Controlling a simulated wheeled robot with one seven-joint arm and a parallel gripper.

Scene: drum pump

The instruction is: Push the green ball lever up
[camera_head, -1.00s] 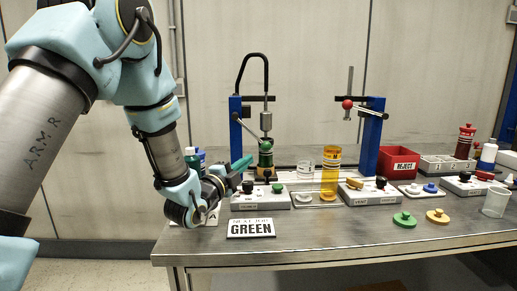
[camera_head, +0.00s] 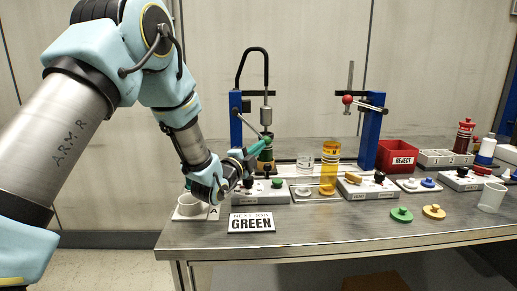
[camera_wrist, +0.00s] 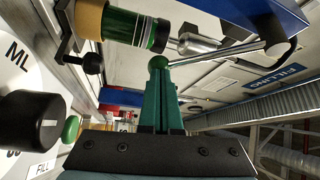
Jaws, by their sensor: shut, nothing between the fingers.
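The green ball (camera_wrist: 158,62) sits on the end of a thin metal lever rod (camera_wrist: 225,54) in the wrist view. The rod runs to a dark pivot by the blue post (camera_head: 235,120), at the left pump station in the head view. My gripper (camera_wrist: 160,78) is shut and empty, its green fingers pressed together. Its fingertips are right at the ball; I cannot tell whether they touch. The pump's green and metal cylinder (camera_wrist: 125,27) is close beside the ball.
A control box (camera_head: 262,191) with knobs stands below the pump. A sign reading GREEN (camera_head: 251,223) lies in front. A white cup (camera_head: 190,206) stands below my wrist. A second station with a red ball lever (camera_head: 347,100) and a red reject bin (camera_head: 398,157) are to the right.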

